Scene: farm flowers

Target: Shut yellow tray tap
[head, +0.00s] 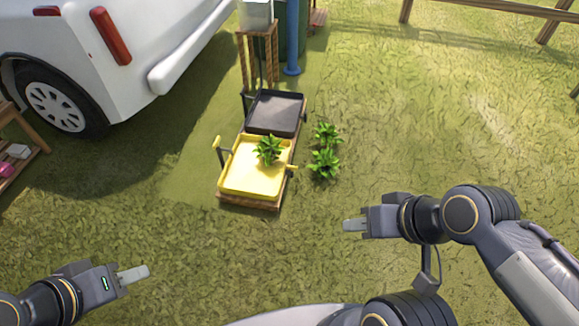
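The yellow tray (238,186) sits on a low wooden base on the grass, with a green leafy plant (268,150) in it. A yellow tap handle (217,143) stands up at its left side. Another small yellow piece (292,168) sticks out at its right side; I cannot tell if it is a tap. My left gripper (134,273) is at the lower left, well apart from the tray. My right gripper (355,225) is to the right of and nearer than the tray, touching nothing. I cannot tell whether the fingers of either are parted.
A black tray (275,113) adjoins the yellow tray behind. Two green plants (325,150) stand on the grass to its right. A white vehicle (150,40) fills the upper left. A wooden stand (258,50) and blue pipe (293,40) are behind. Grass in front is clear.

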